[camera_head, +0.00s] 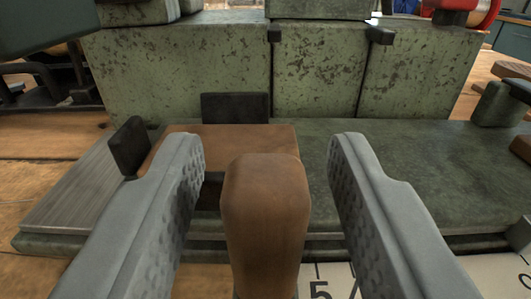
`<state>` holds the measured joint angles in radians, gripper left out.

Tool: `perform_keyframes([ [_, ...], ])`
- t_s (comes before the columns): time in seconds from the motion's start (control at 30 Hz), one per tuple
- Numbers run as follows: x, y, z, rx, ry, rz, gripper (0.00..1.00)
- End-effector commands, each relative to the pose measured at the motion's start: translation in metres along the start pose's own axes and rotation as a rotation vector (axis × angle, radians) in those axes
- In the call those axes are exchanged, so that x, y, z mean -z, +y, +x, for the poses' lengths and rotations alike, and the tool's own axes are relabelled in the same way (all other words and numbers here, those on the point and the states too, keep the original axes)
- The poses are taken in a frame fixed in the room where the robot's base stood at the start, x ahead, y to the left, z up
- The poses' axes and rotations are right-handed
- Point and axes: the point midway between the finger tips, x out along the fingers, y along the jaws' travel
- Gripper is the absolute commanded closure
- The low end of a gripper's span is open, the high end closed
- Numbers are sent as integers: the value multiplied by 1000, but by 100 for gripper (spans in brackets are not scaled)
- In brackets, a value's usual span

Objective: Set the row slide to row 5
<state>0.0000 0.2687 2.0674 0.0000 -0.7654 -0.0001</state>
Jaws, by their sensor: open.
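My gripper (265,160) is open. Its two grey textured fingers stand on either side of a brown wooden knob (266,210), with a gap to each finger. The knob looks like the handle of the row slide; its lower end runs out of the frame. A pale number scale (318,272) lies at the bottom, right of the knob. The figure 5 shows just right of the knob's lower part. A partly cut-off figure shows near the right edge. The rest of the scale and any pointer are hidden.
A green machine base (400,180) carries a brown block (270,138), small black stops (236,107) and a bare metal plate (85,192). A worn green housing (180,75) stands behind. A cylindrical post (497,104) is at the right.

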Motion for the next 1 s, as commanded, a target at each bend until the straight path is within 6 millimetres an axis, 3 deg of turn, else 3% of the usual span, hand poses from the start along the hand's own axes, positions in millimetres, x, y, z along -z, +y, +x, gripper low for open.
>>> perform_keyframes([
  [0.13, 0, 0, 0, 0, 0, 0, 58],
  [0.37, 0, 0, 0, 0, 0, 0, 100],
  [0.67, 0, -11, 0, 2, 0, 0, 100],
  [1.0, 0, -79, 0, 4, 0, 1, 100],
])
